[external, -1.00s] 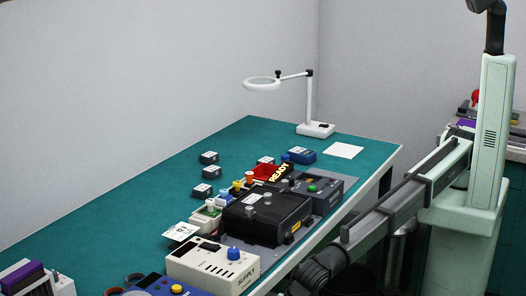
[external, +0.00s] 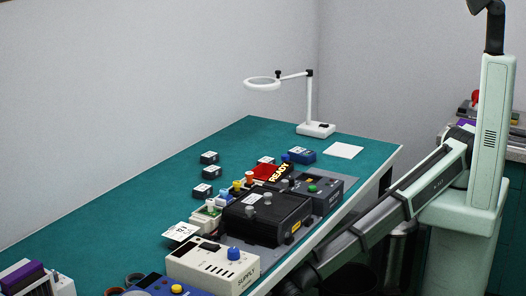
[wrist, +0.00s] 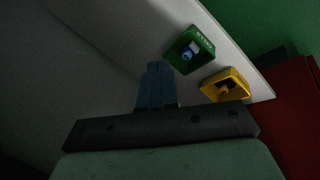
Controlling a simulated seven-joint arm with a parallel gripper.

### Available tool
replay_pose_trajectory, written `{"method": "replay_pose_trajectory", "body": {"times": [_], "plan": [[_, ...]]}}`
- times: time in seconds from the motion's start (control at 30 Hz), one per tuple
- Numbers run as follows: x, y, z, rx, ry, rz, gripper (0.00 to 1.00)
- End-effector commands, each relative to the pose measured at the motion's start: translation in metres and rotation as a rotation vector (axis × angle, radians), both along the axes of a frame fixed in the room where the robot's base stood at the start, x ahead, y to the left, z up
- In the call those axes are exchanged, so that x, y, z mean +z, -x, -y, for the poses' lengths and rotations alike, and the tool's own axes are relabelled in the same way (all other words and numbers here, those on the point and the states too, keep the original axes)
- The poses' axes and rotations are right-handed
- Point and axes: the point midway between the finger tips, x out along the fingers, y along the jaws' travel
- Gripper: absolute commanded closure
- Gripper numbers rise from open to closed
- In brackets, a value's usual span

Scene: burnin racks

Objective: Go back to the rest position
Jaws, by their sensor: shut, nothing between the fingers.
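My gripper (wrist: 157,85) shows in the wrist view with its blue-grey fingers together and nothing held between them. It points at a pale surface (wrist: 100,60), apart from the parts near it as far as I can tell. In the external view my arm reaches down from its pale green column at the right toward the bottom edge. The gripper itself is out of that view, below the bench's front edge.
A green box (wrist: 190,50) and a yellow box (wrist: 226,86) sit close right of the fingers. The green bench (external: 120,215) holds a black unit (external: 265,218), a white supply (external: 212,265), small dark blocks (external: 203,190) and a magnifier lamp (external: 316,129).

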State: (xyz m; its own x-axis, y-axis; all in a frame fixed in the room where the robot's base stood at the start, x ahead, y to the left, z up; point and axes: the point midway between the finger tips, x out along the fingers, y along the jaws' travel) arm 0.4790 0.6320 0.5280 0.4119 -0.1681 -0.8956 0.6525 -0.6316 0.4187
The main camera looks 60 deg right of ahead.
Motion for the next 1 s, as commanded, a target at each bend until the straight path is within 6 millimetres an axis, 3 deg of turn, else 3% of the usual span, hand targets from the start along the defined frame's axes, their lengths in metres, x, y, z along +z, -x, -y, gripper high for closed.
{"method": "replay_pose_trajectory", "body": {"times": [0.03,0.2,0.5,0.77,1.0], "plan": [[-0.015,-0.007,0.029,-0.038,0.027,-0.031,1.00],[-0.057,-0.020,0.112,-0.150,0.101,-0.135,1.00],[-0.107,-0.019,0.256,-0.330,0.183,-0.314,1.00],[-0.124,0.001,0.369,-0.452,0.186,-0.443,1.00],[-0.128,0.034,0.456,-0.555,0.156,-0.546,1.00]]}}
